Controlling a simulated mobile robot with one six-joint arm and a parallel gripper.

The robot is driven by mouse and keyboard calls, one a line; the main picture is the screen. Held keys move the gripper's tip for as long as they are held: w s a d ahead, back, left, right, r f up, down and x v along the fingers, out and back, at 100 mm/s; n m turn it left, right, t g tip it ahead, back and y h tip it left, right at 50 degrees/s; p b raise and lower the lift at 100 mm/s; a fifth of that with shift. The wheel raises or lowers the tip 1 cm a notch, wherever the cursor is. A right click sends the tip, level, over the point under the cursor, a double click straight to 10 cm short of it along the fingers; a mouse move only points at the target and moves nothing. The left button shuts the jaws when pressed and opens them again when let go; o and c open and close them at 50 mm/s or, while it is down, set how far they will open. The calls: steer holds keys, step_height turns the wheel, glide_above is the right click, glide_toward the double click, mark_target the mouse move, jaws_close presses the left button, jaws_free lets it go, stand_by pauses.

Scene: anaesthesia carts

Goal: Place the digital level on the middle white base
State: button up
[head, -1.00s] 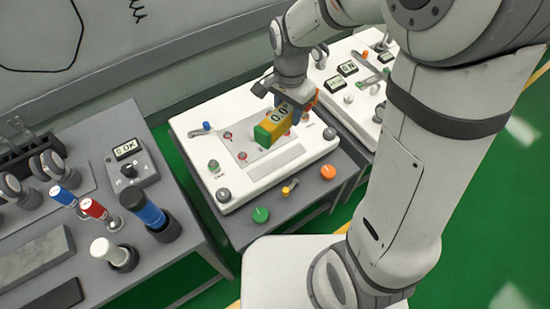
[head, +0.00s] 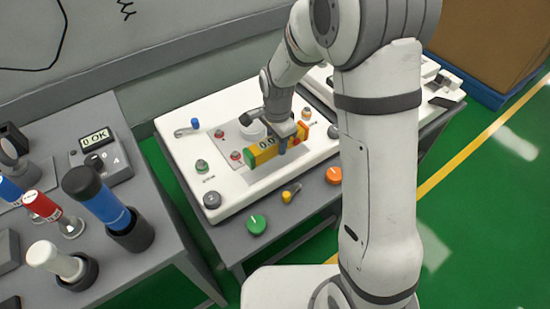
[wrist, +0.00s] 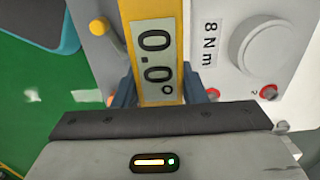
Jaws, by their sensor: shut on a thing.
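The digital level (head: 265,152) is a yellow bar with a green end and a display reading 0.0. My gripper (head: 290,143) is shut on it, gripping across its sides. In the wrist view the level (wrist: 151,22) stands between the two fingers (wrist: 160,95), with its display facing the camera. The white base (head: 230,188) is a white panel on the grey cart beside the left table, and the level is over its grey inset area. I cannot tell whether the level touches it. My wrist hides part of the panel.
A white dial (wrist: 258,47) is right of the level in the wrist view, beside an 8 Nm label. Green (head: 257,224), yellow (head: 290,193) and orange (head: 334,175) knobs sit along the cart's front. The left table holds a blue cylinder (head: 105,205) and several tools.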

mark_target(277, 153)
step_height(277, 153, down, 5)
steer(key=shift+f+b, duration=0.15)
steer(key=shift+b, duration=0.4)
steer(key=o, duration=0.7)
steer(key=shift+s+f, duration=0.1)
steer(key=shift+f, duration=0.05)
steer(key=o, duration=0.4)
steer(key=shift+o, duration=0.2)
